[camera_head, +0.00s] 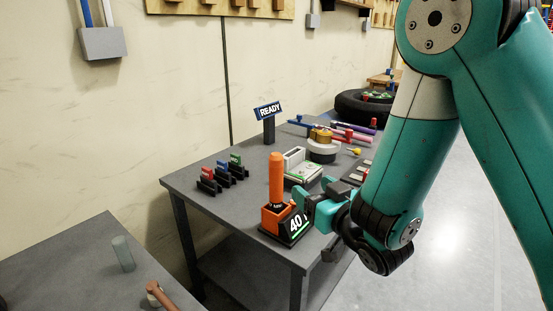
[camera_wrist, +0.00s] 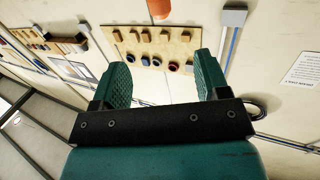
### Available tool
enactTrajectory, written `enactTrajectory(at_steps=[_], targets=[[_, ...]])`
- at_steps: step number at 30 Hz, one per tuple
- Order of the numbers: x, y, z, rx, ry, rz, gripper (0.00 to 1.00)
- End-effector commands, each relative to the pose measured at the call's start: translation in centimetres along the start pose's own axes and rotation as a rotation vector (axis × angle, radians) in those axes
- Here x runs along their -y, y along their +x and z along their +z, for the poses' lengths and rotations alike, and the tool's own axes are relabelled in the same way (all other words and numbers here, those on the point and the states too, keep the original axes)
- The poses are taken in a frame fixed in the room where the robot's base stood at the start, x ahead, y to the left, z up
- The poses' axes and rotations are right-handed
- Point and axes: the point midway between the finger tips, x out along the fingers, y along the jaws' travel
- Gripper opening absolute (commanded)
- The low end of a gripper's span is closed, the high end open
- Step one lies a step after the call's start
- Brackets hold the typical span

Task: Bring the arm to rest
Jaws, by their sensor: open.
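My gripper (camera_head: 308,207) is at the near edge of the grey table in the head view, with my teal arm coming down from the upper right. It is beside the orange tool with the upright handle (camera_head: 276,178), which stands in a base marked 40; part of that base is close to or behind the fingers, and I cannot tell if they touch. In the wrist view my gripper (camera_wrist: 165,80) has its two teal fingers wide apart with nothing between them. The wrist view faces the wall, with an orange end (camera_wrist: 159,9) at its top edge.
The grey table (camera_head: 205,203) carries a READY sign (camera_head: 268,111), small coloured clips (camera_head: 222,173), and a white-and-green device (camera_head: 303,172). A black tyre (camera_head: 360,108) is behind. A lower bench (camera_head: 85,265) is at left. The floor at right (camera_head: 470,250) is clear.

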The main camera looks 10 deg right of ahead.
Motion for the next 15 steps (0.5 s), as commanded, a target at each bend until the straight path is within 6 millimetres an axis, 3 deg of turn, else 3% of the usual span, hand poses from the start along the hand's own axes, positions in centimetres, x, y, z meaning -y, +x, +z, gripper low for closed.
enactTrajectory(at_steps=[8, 11, 15], targets=[[-0.5, -0.6, -0.5, 0.272, 0.107, 0.083, 0.69], [0.5, -2.0, -0.6, 0.446, 0.165, 0.075, 0.69], [3.1, -5.3, -1.3, 0.692, 0.218, 0.001, 0.69]])
